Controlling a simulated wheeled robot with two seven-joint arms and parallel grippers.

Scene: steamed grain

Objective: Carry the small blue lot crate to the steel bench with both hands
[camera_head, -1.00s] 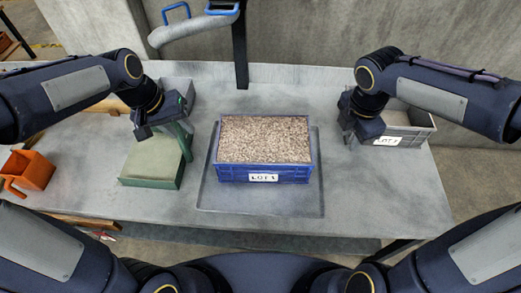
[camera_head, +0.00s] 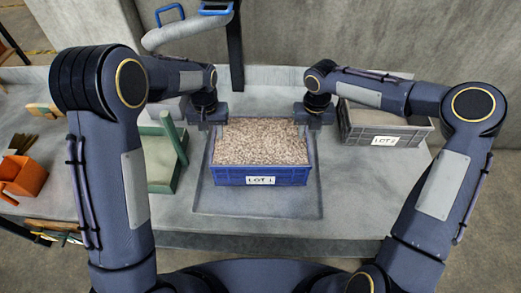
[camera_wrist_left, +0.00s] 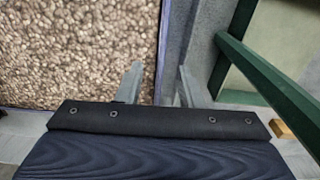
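The small blue lot crate (camera_head: 262,175) is full of tan grain and has a white "LOT 1" label. It sits in a shallow tray area (camera_head: 255,205) on the grey bench (camera_head: 350,215). My left gripper (camera_head: 210,125) is at the crate's far left corner. In the left wrist view its two fingers (camera_wrist_left: 160,85) are apart, one over the grain and one outside the crate's side wall (camera_wrist_left: 163,45). My right gripper (camera_head: 309,125) is at the far right corner; its fingers are too small to read. I cannot tell whether either touches the crate.
A green-framed stand (camera_head: 162,165) is close to the left of the crate. A grey "LOT 2" crate (camera_head: 385,127) is at the right. An orange bin (camera_head: 22,175) and tools (camera_head: 52,232) lie at the far left. A dark post (camera_head: 236,60) rises behind.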

